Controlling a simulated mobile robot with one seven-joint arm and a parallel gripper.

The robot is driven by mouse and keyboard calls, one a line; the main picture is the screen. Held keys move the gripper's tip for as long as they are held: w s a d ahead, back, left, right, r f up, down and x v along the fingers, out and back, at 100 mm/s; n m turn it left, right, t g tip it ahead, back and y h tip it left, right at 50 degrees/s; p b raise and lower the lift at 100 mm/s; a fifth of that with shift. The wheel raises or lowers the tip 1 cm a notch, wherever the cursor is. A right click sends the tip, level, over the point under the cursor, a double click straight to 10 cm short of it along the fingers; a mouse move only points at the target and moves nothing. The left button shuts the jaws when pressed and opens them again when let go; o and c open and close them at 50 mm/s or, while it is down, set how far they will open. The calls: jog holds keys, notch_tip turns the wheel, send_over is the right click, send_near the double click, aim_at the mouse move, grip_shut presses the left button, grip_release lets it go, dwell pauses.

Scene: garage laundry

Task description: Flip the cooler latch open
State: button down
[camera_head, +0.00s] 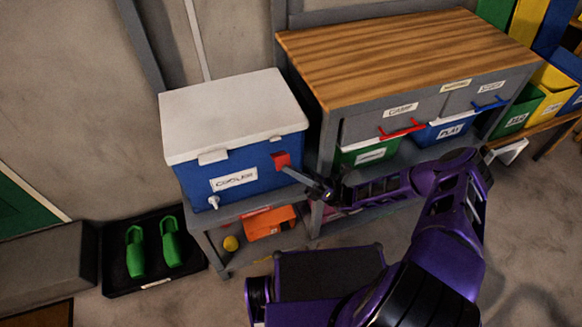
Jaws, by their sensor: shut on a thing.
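The cooler (245,145) is a blue box with a white lid (235,112) and a label on its front, standing on a grey shelf. The lid is down. The latch (281,160) is at the right of the cooler's front, with a red base and a thin grey lever (300,176) slanting out down and to the right. My gripper (318,188) is shut on the lever's outer end, in front of the shelf. The fingertips are small and dark, so their exact contact is hard to see.
A wooden-topped bench (400,55) with drawers and a red handle (403,131) stands right of the cooler. A white spigot (214,202) sticks out low on the cooler. An orange box (269,223) and yellow ball (231,243) lie below. Green shoes (136,252) lie on a black tray.

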jog(key=shift+f+n+g, duration=0.15)
jog(key=shift+n+g, duration=0.45)
jog(key=shift+n, duration=0.2)
jog(key=c, duration=1)
grip_release()
jog(key=shift+o, duration=0.2)
jog(key=v, duration=1.2)
